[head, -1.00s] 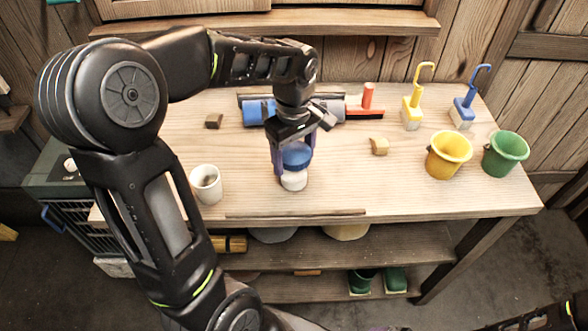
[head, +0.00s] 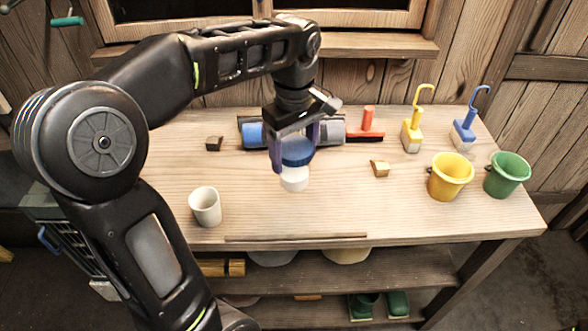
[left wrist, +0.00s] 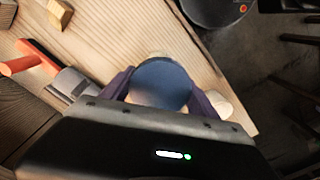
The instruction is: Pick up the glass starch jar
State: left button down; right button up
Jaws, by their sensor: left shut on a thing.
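The glass starch jar (head: 294,180) has a blue lid and white contents. My left gripper (head: 295,154) is shut on it from above, with a purple finger on each side of the lid. The jar is upright and appears to hang a little above the wooden table (head: 340,212). In the left wrist view the blue lid (left wrist: 160,84) fills the space between the two fingers (left wrist: 160,92); the jar's body is mostly hidden below it. My right gripper is in neither view.
A white cup (head: 205,207) stands left of the jar. A small wooden block (head: 380,169) lies to the right, with yellow (head: 449,178) and green (head: 506,175) buckets beyond. A red-handled squeegee (head: 367,125) and brushes are behind. The table front is mostly clear.

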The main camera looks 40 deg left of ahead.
pick_arm(q)
jog(key=shift+r, duration=0.95)
jog(key=shift+f, duration=0.1)
